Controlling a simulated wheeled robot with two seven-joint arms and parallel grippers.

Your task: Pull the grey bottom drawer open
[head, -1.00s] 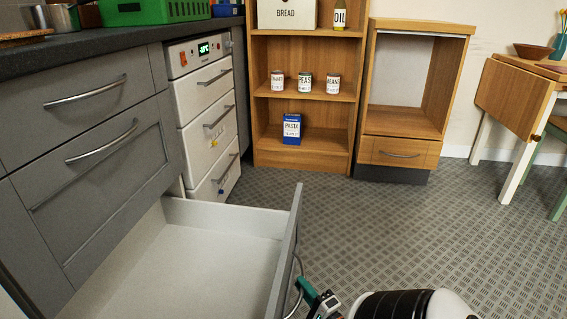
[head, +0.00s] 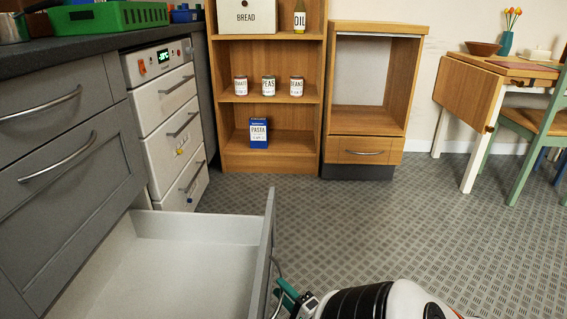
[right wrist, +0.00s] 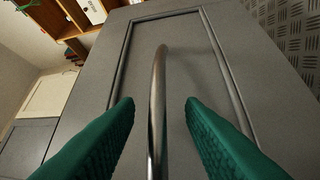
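The grey bottom drawer (head: 185,270) stands pulled far out of the grey cabinet at the lower left of the head view, and its inside is empty. Its front panel (right wrist: 183,65) fills much of the right wrist view. The curved metal handle (right wrist: 157,110) runs between the green fingers of my right gripper (right wrist: 160,103). The fingers are apart, with a visible gap on each side of the bar. In the head view my right gripper (head: 287,292) is at the outer side of the drawer front, partly cut off below. My left gripper is not in view.
A white drawer unit (head: 170,125) stands beyond the open drawer. A wooden shelf (head: 270,105) and a small wooden cabinet (head: 365,150) stand at the back. A table (head: 470,100) and green chair (head: 520,140) are at the right. The patterned floor (head: 400,230) between is clear.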

